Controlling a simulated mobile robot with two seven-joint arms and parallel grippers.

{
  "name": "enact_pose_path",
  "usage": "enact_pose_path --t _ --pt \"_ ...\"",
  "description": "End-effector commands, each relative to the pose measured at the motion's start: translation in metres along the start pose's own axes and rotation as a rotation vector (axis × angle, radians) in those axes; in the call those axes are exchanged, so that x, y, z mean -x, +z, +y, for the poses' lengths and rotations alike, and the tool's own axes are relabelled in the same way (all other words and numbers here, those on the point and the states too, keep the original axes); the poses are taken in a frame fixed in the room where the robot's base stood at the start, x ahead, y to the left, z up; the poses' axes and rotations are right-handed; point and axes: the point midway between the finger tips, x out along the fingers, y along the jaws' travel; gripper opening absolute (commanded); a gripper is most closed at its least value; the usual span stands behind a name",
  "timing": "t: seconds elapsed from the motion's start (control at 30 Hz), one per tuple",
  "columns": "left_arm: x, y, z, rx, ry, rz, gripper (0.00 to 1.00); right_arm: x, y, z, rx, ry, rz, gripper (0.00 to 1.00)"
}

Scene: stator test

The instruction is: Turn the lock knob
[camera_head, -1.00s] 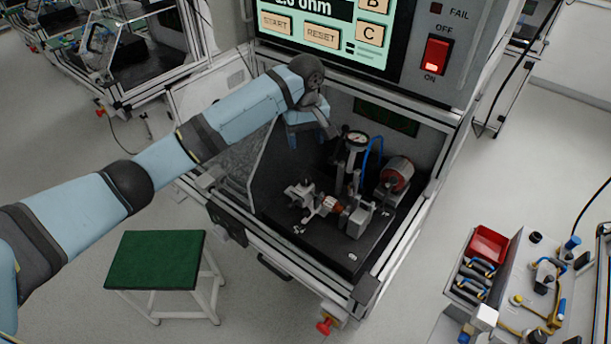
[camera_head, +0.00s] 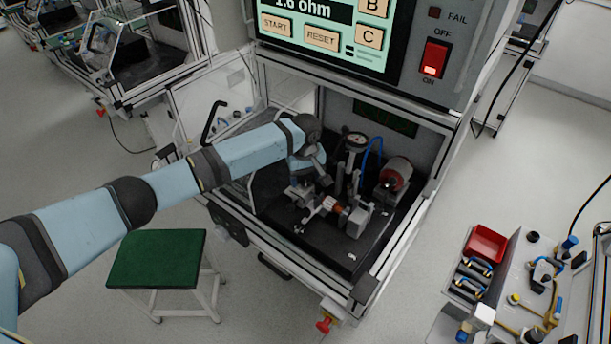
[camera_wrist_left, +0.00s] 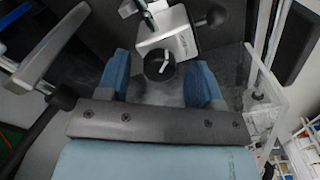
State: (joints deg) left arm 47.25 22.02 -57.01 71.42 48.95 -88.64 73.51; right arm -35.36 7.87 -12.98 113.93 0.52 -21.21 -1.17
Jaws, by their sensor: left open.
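In the left wrist view a round dark knob (camera_wrist_left: 159,66) with a pale mark sits on the end of a light grey metal block (camera_wrist_left: 172,38). I take it for the lock knob. My left gripper (camera_wrist_left: 160,83) is open, with one blue finger on each side of the knob and visible gaps between. I cannot tell how deep the fingers reach. In the head view my left gripper (camera_head: 308,168) is inside the test cabinet, above the left end of the clamping fixture (camera_head: 325,207); it hides the knob there. My right gripper is not in view.
The fixture stands on a black base plate (camera_head: 340,250) beside a dial gauge (camera_head: 355,140) and a red-ended motor (camera_head: 393,178). The cabinet's frame surrounds them. A green stool (camera_head: 155,257) stands in front, and a parts bench (camera_head: 505,300) is at the right.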

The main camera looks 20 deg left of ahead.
Motion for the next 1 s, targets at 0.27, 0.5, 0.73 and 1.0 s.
enact_pose_path --t 0.27,0.5,0.73,1.0 --pt "0.0 0.0 0.0 0.0 0.0 0.0 0.46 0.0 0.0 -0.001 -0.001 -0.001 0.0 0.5" --pt "0.0 0.0 0.0 0.0 0.0 -0.001 0.11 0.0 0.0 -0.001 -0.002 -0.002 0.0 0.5" --pt "0.001 0.001 0.0 -0.028 0.0 -0.002 0.11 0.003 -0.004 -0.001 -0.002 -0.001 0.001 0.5" --pt "0.003 0.001 0.001 -0.176 0.0 -0.003 0.11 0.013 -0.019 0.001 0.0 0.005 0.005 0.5"
